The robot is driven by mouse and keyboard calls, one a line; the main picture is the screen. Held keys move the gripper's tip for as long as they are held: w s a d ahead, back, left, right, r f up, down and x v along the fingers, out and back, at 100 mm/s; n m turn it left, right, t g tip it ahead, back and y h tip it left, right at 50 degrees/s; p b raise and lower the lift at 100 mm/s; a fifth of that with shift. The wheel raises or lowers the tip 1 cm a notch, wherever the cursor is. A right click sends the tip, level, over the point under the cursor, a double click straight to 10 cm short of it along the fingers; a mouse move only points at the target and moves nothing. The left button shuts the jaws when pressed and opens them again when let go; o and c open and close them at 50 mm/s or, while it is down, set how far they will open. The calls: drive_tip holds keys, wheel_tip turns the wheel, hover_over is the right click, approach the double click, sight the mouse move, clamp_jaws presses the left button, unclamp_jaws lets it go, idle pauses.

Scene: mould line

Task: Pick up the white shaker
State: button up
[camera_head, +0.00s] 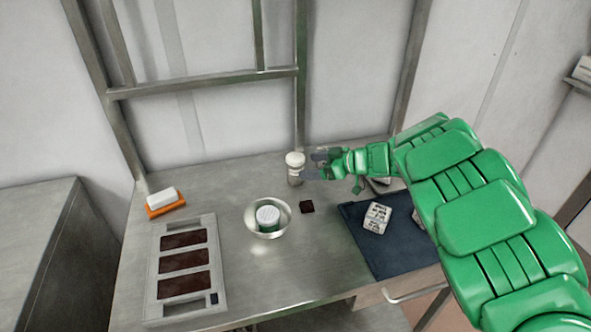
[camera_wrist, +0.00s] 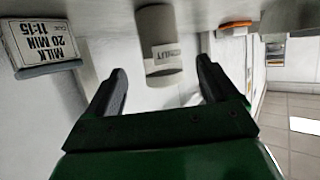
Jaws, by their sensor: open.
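The white shaker (camera_head: 295,160) stands upright near the back edge of the metal table, with a pale rounded top and a greyer lower body. In the wrist view the shaker (camera_wrist: 160,38) appears upside down, with a label band whose text I cannot read fully. My gripper (camera_head: 313,165) comes in from the right, level with the shaker and close beside it. In the wrist view my gripper (camera_wrist: 160,72) is open, with one finger on each side of the shaker's line. I cannot tell whether either finger touches it.
A metal bowl (camera_head: 250,222) holds a white-topped tub (camera_head: 268,215). A mould tray (camera_head: 153,270) and an orange holder (camera_head: 166,208) with a white block stand left. A blue mat (camera_head: 390,256) with a printed block (camera_head: 376,218) lies right.

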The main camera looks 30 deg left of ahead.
sight(296, 166)
drive_tip(key=shift+x, duration=3.15)
drive_tip(key=shift+s+r, duration=0.1)
drive_tip(key=shift+c, duration=0.5)
drive_tip(key=c, duration=1)
drive_tip(key=shift+r, duration=0.1)
drive_tip(key=shift+c, duration=0.2)
